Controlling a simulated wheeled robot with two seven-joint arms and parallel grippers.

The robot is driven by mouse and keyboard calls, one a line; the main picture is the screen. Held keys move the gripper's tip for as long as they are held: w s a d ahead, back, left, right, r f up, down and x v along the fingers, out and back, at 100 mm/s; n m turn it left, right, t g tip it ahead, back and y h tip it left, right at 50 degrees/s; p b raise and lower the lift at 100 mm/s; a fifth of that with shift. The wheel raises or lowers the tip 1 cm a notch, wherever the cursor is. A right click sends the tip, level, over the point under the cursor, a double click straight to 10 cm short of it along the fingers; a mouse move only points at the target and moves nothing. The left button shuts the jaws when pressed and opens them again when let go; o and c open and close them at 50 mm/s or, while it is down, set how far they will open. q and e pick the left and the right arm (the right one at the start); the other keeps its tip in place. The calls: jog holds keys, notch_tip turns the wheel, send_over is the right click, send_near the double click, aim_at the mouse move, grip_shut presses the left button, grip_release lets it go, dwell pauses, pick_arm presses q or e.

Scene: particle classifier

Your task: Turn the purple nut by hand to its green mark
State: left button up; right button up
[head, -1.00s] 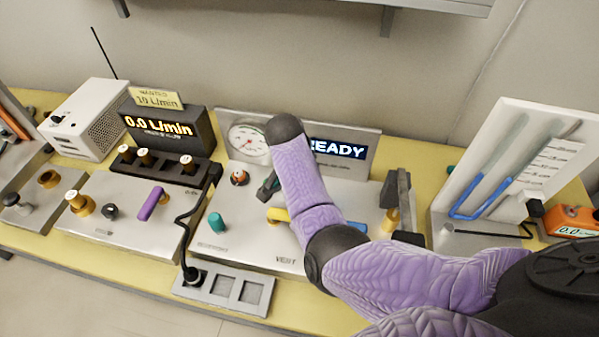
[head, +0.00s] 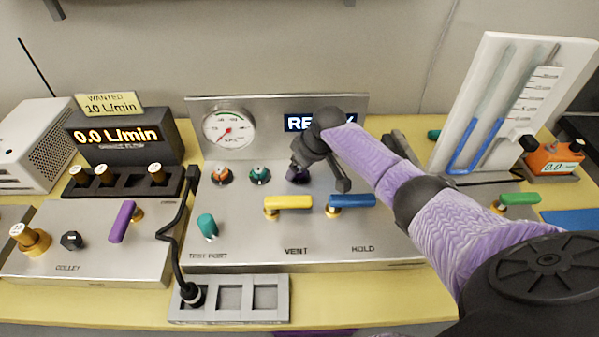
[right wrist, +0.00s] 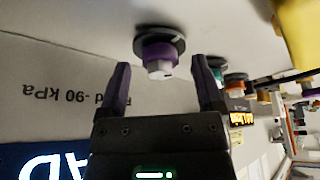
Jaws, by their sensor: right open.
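The purple nut (right wrist: 158,52) shows in the right wrist view on a black round base, with a pale hexagonal tip. My right gripper (right wrist: 161,68) is open, one finger on each side of the nut with gaps between. In the head view the nut (head: 297,176) is on the middle panel, partly hidden by my right gripper (head: 319,177). I cannot make out a green mark. My left gripper is not in view.
Orange (head: 221,176) and teal (head: 259,175) knobs stand left of the nut. Yellow (head: 288,202) and blue (head: 351,201) levers are in front of it. A gauge (head: 229,130) and READY display (head: 297,122) are behind.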

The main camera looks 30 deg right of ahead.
jog(key=shift+w+f, duration=0.1)
grip_shut()
jog(key=shift+a+r+m+h+p, duration=0.1)
jog(key=shift+r+m+h+p, duration=0.15)
jog(key=shift+m+p, duration=0.55)
jog(key=m+h+p, duration=0.1)
jog(key=m+p, duration=0.1)
jog(key=shift+a+p, duration=0.1)
jog(key=shift+p, duration=0.3)
jog(key=shift+f+m+h+p, duration=0.1)
jog(key=shift+m+h+p, duration=0.15)
jog(key=shift+m+p, duration=0.45)
jog(key=m+h, duration=0.1)
jog(key=m, duration=0.1)
jog(key=shift+f+m, duration=0.1)
jog(key=shift+m, duration=0.3)
jog(key=shift+a+m+p, duration=0.1)
jog(key=shift+m+p, duration=0.25)
jog(key=shift+m, duration=0.25)
jog(key=shift+w+h, duration=0.1)
jog(key=shift+h, duration=0.2)
